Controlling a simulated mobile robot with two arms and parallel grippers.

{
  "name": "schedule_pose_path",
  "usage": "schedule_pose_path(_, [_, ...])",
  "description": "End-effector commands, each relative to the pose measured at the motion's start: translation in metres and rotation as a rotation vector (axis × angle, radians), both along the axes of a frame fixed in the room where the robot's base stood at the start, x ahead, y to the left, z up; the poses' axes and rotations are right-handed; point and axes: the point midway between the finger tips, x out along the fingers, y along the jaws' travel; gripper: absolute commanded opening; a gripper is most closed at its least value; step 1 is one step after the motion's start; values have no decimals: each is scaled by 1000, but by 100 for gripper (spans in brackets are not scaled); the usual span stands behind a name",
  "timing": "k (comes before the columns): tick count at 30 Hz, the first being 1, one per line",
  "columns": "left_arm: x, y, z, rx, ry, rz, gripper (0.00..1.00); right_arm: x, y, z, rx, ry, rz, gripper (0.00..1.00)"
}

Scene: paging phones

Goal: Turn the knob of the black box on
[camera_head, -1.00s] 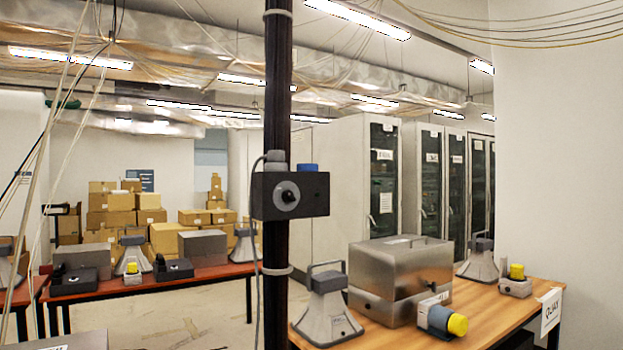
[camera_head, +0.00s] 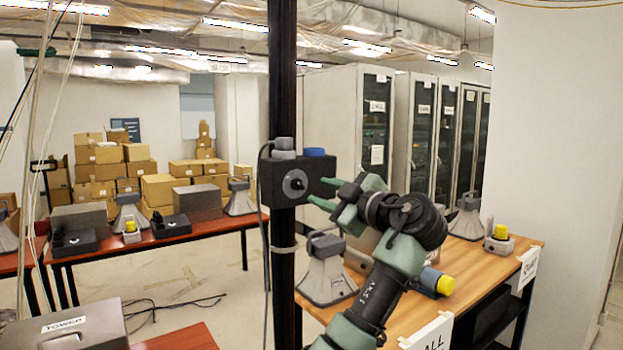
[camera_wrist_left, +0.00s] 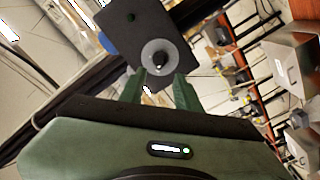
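The black box (camera_head: 318,170) is fixed on a dark vertical post. A round grey dial plate with a dark knob (camera_head: 295,184) is on its front. In the left wrist view the box (camera_wrist_left: 190,28) looks tilted, with the knob (camera_wrist_left: 158,60) at its lower middle. My left gripper (camera_head: 320,192) is open and empty in front of the box, to the right of the knob in the head view. In the left wrist view its fingertips (camera_wrist_left: 158,76) are apart, just below the knob's centre. I cannot tell whether they touch the dial. My right gripper is not in view.
The box carries a grey button (camera_head: 284,145) and a blue button (camera_head: 314,152) on top. A cable runs down the post (camera_head: 283,90). A wooden table (camera_head: 490,258) with a grey horn speaker (camera_head: 326,275) stands behind my left arm.

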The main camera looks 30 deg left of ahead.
Motion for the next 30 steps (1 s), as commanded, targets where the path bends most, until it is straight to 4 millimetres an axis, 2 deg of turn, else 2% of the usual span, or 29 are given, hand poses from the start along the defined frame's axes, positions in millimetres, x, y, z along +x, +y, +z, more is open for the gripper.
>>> schedule_pose_path(13, [24, 60, 3, 2, 5, 3, 33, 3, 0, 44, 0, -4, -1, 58])
schedule_pose_path(18, [29, 69, -1, 1, 5, 1, 33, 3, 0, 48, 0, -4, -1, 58])
schedule_pose_path(25, [29, 70, -2, 0, 4, 0, 33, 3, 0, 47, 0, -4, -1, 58])
schedule_pose_path(26, [29, 70, -2, 0, 4, 0, 30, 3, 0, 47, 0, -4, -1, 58])
schedule_pose_path(29, [29, 70, -2, 1, 4, -1, 2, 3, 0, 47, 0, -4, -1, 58])
schedule_pose_path(30, [29, 70, -2, 0, 4, 0, 0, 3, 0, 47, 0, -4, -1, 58])
